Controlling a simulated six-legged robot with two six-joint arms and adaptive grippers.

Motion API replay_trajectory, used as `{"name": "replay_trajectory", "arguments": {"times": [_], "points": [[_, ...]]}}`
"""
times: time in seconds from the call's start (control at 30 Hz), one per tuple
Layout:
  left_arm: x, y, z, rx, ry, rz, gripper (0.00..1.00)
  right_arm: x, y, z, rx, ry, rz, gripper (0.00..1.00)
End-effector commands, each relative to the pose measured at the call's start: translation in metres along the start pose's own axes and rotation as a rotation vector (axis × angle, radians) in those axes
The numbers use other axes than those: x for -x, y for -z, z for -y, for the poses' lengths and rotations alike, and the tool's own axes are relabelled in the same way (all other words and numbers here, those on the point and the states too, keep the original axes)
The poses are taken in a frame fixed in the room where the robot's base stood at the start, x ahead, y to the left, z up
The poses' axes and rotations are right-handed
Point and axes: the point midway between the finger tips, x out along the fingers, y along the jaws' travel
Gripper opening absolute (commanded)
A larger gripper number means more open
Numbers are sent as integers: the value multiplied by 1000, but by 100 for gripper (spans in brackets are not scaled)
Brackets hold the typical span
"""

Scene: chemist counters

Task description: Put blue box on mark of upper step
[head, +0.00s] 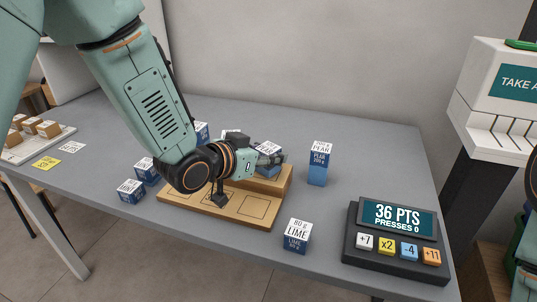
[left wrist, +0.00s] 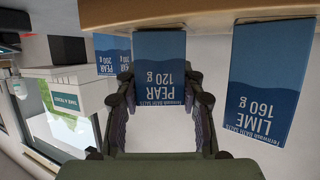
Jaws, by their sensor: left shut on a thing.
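The wooden two-step stand (head: 225,205) sits mid-table, with square outlines on its lower step. Its upper step (head: 272,183) is partly covered by my left arm. My left gripper (head: 272,158) is at the upper step, shut on a blue box with a white top (head: 268,147). In the left wrist view the fingers (left wrist: 160,105) flank this box, labelled PEAR 120 g (left wrist: 160,72), which appears upside down. The box is at the upper step; whether its base touches the wood, and the mark beneath it, cannot be seen. My right gripper is out of view.
A PEAR 200 g box (head: 318,165) stands right of the stand, a LIME box (head: 297,235) in front. More boxes (head: 131,190) stand left. A points console (head: 398,240) is at front right. A LIME 160 g box (left wrist: 265,80) is close beside the held box.

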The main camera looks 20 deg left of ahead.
Motion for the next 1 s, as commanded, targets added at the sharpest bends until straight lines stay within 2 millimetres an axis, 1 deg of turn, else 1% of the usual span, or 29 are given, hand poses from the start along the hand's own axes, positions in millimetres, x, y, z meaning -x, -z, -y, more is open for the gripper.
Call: {"name": "replay_trajectory", "arguments": {"times": [0.17, 0.2, 0.3, 0.57, 0.7, 0.77, 0.9, 1.0], "points": [[-2, -4, 0, 0, 0, -1, 0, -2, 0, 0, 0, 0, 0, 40], [-2, -4, 0, 1, 0, 0, 39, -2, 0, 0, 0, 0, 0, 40], [-2, -4, 0, 0, 0, 0, 48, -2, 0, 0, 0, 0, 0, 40], [-1, -4, 0, 1, 0, 0, 48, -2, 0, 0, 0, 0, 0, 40], [2, 2, 0, 2, 1, 0, 48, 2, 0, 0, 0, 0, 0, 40], [9, 1, 1, 7, 2, 1, 48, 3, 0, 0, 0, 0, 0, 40], [32, 2, 0, 10, 1, -1, 48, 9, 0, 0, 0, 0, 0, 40], [45, 2, 2, 9, 3, -1, 48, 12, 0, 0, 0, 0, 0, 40]]}}
